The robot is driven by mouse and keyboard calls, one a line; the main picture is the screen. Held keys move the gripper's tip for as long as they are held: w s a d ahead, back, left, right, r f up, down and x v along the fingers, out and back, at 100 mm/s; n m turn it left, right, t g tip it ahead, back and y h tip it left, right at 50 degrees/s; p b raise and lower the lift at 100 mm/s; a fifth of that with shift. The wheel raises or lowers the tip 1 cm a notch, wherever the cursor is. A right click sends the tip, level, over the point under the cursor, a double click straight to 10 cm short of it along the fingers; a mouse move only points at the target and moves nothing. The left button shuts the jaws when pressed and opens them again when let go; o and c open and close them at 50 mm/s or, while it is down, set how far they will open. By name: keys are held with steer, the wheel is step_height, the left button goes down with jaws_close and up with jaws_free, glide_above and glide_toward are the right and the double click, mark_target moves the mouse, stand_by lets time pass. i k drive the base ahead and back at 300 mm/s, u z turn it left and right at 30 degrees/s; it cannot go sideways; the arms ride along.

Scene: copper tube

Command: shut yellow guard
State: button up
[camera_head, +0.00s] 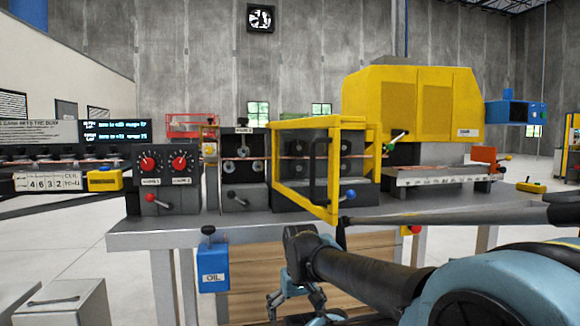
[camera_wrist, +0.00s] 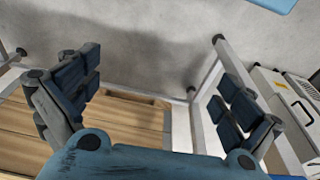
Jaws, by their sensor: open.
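The yellow guard (camera_head: 275,181) is a yellow-framed door with a clear panel and a dark vertical handle (camera_head: 319,170), in the middle of the bench in the head view. It stands swung outward from its housing, its free right edge toward me. My gripper (camera_head: 300,306) is low in front of the bench, below and apart from the guard, partly cut off by the lower edge. In the wrist view my gripper (camera_wrist: 157,95) has its fingers wide apart with nothing between them. The guard does not show in the wrist view.
The grey bench (camera_head: 200,226) carries a box with red knobs (camera_head: 165,165) at left and a large yellow hood (camera_head: 410,103) at right. A blue oil box (camera_head: 213,266) hangs at the bench front. Below are wooden boards (camera_wrist: 110,118). Grey cabinets stand at lower left.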

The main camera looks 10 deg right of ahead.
mark_target(330, 216)
steer(key=z, duration=0.15)
steer(key=k, duration=0.95)
steer(key=u, duration=0.15)
